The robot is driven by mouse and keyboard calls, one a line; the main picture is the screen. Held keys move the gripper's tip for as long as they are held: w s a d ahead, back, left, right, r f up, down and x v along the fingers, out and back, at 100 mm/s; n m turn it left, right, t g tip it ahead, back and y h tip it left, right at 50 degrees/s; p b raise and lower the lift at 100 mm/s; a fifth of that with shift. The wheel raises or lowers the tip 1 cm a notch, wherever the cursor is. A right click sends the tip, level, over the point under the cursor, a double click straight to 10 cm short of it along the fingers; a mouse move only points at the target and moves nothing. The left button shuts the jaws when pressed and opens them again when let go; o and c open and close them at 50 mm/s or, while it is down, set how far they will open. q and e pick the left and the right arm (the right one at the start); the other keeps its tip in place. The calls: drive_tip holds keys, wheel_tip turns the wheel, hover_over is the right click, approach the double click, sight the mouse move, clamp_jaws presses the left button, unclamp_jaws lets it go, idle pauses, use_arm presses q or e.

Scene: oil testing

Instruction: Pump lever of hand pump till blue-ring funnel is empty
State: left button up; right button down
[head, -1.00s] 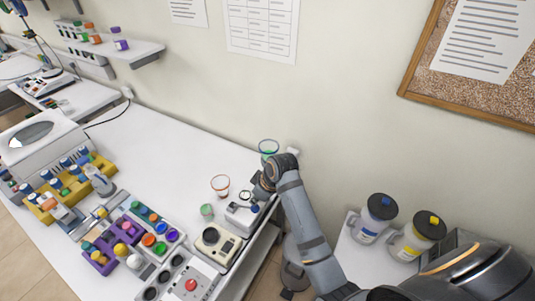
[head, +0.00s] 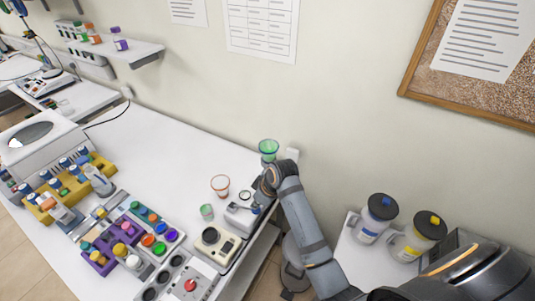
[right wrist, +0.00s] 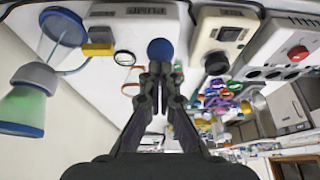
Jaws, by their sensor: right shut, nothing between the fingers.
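The white hand pump (head: 240,217) stands near the table's right edge. In the right wrist view, its body (right wrist: 140,12) carries an upside-down "PUMP" label, with a blue ball knob (right wrist: 160,50) in front. My right gripper (right wrist: 157,72) is shut and empty, its tips close to the knob; contact is unclear. A blue-ringed round piece (right wrist: 63,27) shows at upper left; whether it is the funnel is unclear. A green vessel (head: 268,150) also shows by the wall in the head view. My left gripper is out of view.
A red-rimmed glass (head: 220,185) and a small green cup (head: 207,212) stand left of the pump. A beige instrument (head: 215,242) and a red-button box (head: 190,285) are in front. Two dark-lidded jugs (head: 378,212) (head: 420,235) stand right. The table's middle back is clear.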

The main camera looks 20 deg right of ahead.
drive_tip(key=shift+s+d+f, duration=0.15)
drive_tip(key=shift+s+f, duration=0.1)
drive_tip(key=shift+f, duration=0.35)
drive_tip(key=shift+s+d+f, duration=0.2)
drive_tip(key=shift+s+f, duration=0.05)
drive_tip(key=shift+f, duration=0.5)
drive_tip(key=shift+s+d+f, duration=0.15)
drive_tip(key=shift+f, duration=0.55)
